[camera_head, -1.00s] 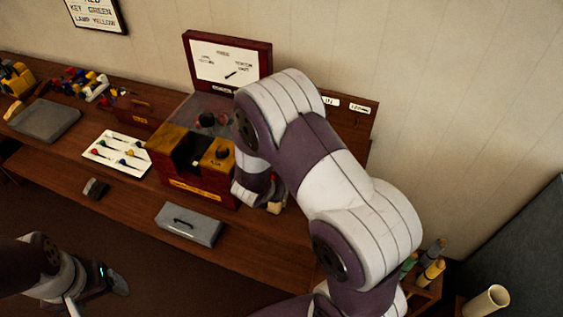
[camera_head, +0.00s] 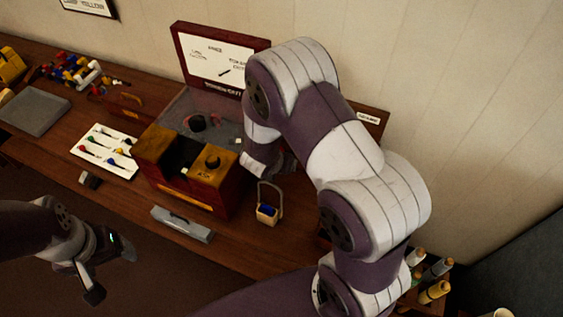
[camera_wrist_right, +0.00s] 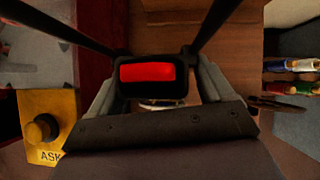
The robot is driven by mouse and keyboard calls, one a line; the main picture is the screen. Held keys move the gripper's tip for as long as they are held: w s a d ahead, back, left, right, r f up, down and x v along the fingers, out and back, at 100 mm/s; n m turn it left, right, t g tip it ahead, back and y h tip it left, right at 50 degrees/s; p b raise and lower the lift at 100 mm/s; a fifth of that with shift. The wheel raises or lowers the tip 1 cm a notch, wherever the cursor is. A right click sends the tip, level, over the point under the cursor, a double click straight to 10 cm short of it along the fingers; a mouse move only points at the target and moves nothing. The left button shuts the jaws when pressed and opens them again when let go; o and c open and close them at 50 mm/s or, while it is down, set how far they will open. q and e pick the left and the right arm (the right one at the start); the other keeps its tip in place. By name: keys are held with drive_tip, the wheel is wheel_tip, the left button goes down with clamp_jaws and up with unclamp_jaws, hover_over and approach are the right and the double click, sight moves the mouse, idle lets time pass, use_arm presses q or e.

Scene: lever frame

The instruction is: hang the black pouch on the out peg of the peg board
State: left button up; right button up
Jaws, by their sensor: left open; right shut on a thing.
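In the right wrist view, a black pouch (camera_wrist_right: 122,88) with a red panel or red contents sits between the grey fingers of my right gripper (camera_wrist_right: 155,92). Dark straps run up from its sides. The gripper is shut on it, though the exact contact is hard to see. The peg board (camera_head: 379,122) shows only partly behind that arm, with one white label. Its pegs, including the out peg, are hidden. My left gripper (camera_head: 106,270) is open and empty at lower left, off the table.
A grey case (camera_head: 182,224) lies on the front ledge.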

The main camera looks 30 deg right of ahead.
drive_tip(key=shift+w+d+r, duration=0.1)
drive_tip(key=shift+w+d, duration=0.05)
drive_tip(key=shift+w, duration=0.05)
wheel_tip(320, 180, down, 2)
drive_tip(key=shift+w+d+f+b, duration=0.1)
drive_tip(key=shift+d+f+b, duration=0.05)
drive_tip(key=shift+b, duration=0.6)
drive_tip(key=w+d+f+b, duration=0.3)
drive_tip(key=w+d+f, duration=0.4)
drive_tip(key=d, duration=0.1)
idle(0.6)
idle(0.6)
drive_tip(key=o, duration=0.9)
drive_tip(key=shift+s, duration=0.15)
drive_tip(key=shift+c, duration=0.2)
